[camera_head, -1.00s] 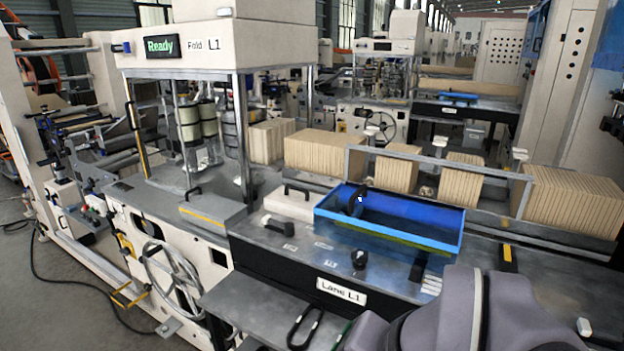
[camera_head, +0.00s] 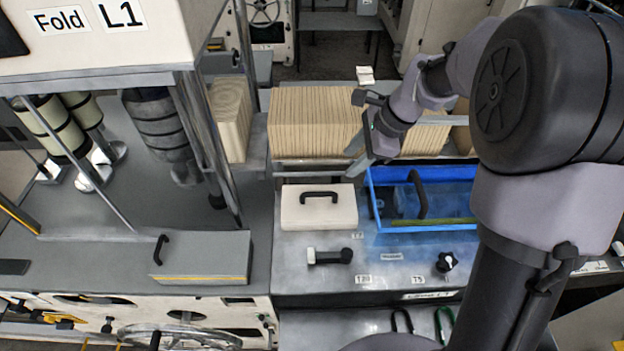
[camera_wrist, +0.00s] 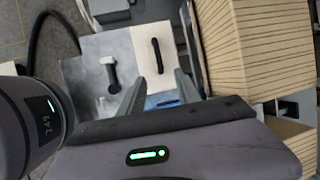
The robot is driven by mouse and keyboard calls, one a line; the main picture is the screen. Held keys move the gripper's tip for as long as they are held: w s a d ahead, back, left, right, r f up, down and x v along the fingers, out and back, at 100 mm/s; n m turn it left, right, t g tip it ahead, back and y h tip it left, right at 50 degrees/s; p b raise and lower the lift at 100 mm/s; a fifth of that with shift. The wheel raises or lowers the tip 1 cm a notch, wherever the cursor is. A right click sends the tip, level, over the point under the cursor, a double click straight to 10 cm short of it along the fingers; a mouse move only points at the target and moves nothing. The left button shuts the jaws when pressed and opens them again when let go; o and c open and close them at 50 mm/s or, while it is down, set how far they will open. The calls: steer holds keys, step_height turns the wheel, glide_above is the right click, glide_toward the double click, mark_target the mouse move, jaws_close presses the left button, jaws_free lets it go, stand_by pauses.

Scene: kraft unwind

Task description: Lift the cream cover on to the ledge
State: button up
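The cream cover (camera_head: 320,216), a flat box-like slab with a black bar handle (camera_head: 318,195), lies on the grey bench left of the blue tray. In the wrist view the cover (camera_wrist: 145,50) shows beyond the fingertips with its handle (camera_wrist: 156,56) upright in the picture. My gripper (camera_head: 356,158) is above and behind the cover's right end, apart from it. Its two fingers (camera_wrist: 160,78) are spread with nothing between them. A grey shelf (camera_head: 345,330) runs along the bench front; I cannot tell if it is the ledge.
A blue tray (camera_head: 373,198) with a black handle inside stands right of the cover. Kraft stacks (camera_head: 310,122) stand behind a metal rail. A black-and-white handle (camera_head: 330,256) and a black knob (camera_head: 446,262) are in front. A grey box (camera_head: 202,258) is at left.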

mark_target(321, 193)
steer(key=x, duration=0.8)
steer(key=b+x, duration=0.1)
steer(key=x, duration=0.7)
steer(key=shift+s+a+f, duration=0.15)
steer(key=shift+s+f, duration=0.05)
steer(key=shift+f, duration=0.05)
steer(key=shift+s+r, duration=0.1)
steer(key=shift+s, duration=0.05)
steer(key=shift+c, duration=0.4)
jaws_close()
